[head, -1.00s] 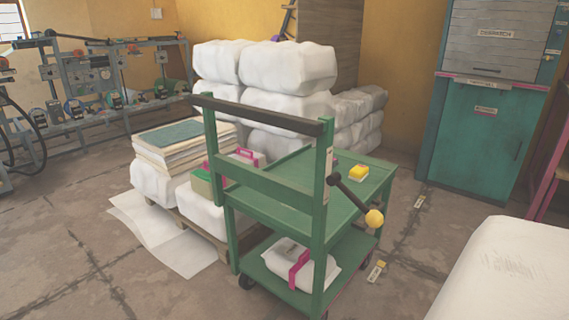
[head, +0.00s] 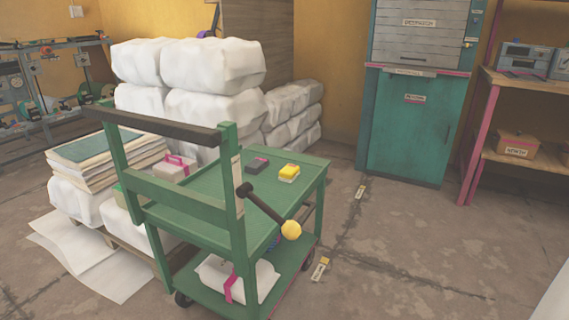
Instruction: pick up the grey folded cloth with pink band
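A small dark grey folded item (head: 257,165) with a trace of pink lies on the top tray of the green cart (head: 185,201), towards its far side. It looks like the grey cloth, but is too small to make out fully. A yellow block (head: 289,172) lies just right of it, apart from it. A larger whitish bundle with a pink band (head: 215,274) lies on the cart's lower shelf, partly hidden by the cart's post. My gripper is not in view.
A black lever with a yellow knob (head: 291,230) sticks out from the cart's near post. White wrapped bales (head: 212,66) stand behind. A teal cabinet (head: 405,130) and a shelf (head: 520,160) stand at the back right.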

